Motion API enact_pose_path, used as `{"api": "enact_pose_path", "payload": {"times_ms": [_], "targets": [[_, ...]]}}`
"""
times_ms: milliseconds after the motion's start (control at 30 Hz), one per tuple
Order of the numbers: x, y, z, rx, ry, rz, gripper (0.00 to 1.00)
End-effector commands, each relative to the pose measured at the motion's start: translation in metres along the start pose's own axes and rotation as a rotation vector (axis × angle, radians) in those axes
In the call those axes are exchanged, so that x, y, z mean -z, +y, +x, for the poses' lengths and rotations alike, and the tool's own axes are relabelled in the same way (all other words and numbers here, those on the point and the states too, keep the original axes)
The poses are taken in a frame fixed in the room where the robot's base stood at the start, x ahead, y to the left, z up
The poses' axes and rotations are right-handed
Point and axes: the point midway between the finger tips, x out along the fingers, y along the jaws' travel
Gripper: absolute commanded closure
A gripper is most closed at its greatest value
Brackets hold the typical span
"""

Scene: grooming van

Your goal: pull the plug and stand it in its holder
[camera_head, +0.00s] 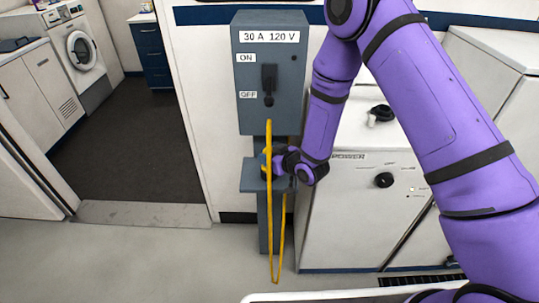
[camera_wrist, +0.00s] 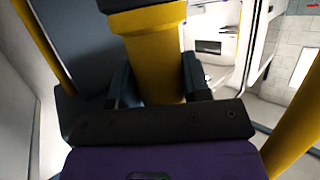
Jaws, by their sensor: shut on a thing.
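My gripper (camera_head: 277,164) is just below the grey switch box (camera_head: 270,118), at the height of the grey ledge (camera_head: 251,186) on its post. In the wrist view my gripper (camera_wrist: 160,84) is shut on the yellow plug (camera_wrist: 150,62), with a dark finger on each side of its body. The plug (camera_head: 264,160) shows only as a small yellow patch in the head view, mostly hidden by the cord and gripper. A yellow cord (camera_head: 270,225) hangs in a long loop before the post. I cannot tell whether the plug is seated in a socket or which part is the holder.
The box's black lever (camera_head: 268,82) points down beside OFF. A white cabinet (camera_head: 345,225) with a black knob stands close at the right of the post. The doorway and dark floor (camera_head: 120,130) at the left are clear.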

Motion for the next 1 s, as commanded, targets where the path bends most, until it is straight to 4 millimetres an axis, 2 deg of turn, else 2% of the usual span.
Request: {"api": "enact_pose_path", "payload": {"times_ms": [133,167,267,300,667,767,1000], "targets": [[-0.001,0.0,0.001,0.0,0.001,0.0,0.87],[-0.001,0.0,0.001,0.0,0.001,0.0,0.52],[-0.001,0.0,0.001,0.0,0.001,0.0,0.29],[-0.001,0.0,0.001,0.0,0.001,0.0,0.27],[-0.002,0.001,-0.006,-0.001,0.0,0.0,0.27],[-0.001,0.001,-0.019,-0.002,0.0,0.0,0.27],[-0.001,0.001,-0.065,-0.002,0.0,0.001,0.27]]}}
